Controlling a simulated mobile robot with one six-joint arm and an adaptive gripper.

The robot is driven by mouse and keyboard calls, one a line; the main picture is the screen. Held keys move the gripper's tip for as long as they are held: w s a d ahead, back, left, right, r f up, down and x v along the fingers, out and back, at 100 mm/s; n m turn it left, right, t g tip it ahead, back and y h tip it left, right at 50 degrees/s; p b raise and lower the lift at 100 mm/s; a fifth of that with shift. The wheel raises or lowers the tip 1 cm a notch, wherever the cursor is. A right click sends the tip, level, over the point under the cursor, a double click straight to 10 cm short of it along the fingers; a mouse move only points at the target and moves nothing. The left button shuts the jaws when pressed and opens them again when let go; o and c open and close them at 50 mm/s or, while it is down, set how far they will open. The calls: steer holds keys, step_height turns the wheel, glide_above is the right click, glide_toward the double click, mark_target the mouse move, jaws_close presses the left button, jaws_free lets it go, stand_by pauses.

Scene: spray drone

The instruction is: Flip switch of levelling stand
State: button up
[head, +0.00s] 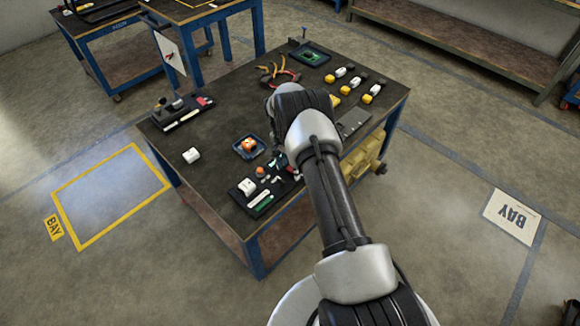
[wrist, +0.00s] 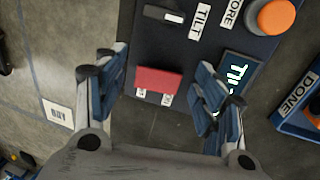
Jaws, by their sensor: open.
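The levelling stand is a dark panel (wrist: 195,62) in the wrist view, with the label TILT. A red rocker switch (wrist: 158,80) sits near its lower edge, with small white labels beside it. My gripper (wrist: 163,90) is open, one blue-grey finger on each side of the red switch, with a gap to each. I cannot tell how high the fingertips are above it. The stand also carries an orange button (wrist: 275,17), a black-and-white slider (wrist: 163,14) and a lit display (wrist: 238,75). In the head view the stand (head: 265,204) is at the table's front edge, partly hidden by my arm.
A blue tray (wrist: 293,120) labelled DONE lies beside the stand. The table's front left is mostly clear.

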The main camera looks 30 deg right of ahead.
steer(key=v, duration=1.2)
step_height(320, 180, up, 13)
steer(key=n+t, duration=0.1)
steer(key=n, duration=0.2)
glide_above(285, 169)
steer(key=s+a, duration=0.2)
steer(key=a, duration=0.1)
steer(key=s+a+r+n+t, duration=0.1)
steer(key=s+a+r+n, duration=0.1)
steer(key=s+r, duration=0.35)
steer(key=s+a+r+n+t, duration=0.1)
steer(key=s+a+r, duration=0.2)
steer(key=r, duration=0.5)
steer(key=s+a+r+n+t, duration=0.1)
steer(key=s+a+r+n, duration=0.15)
steer(key=s, duration=0.35)
steer(key=s+a+r+n+t, duration=0.1)
steer(key=s+r, duration=0.2)
steer(key=s, duration=0.4)
steer(key=s+a+f+n+t, duration=0.1)
steer(key=s+a+f+n, duration=0.2)
steer(key=s, duration=1)
steer(key=shift+n+t+y, duration=0.4)
steer(key=shift+n, duration=0.35)
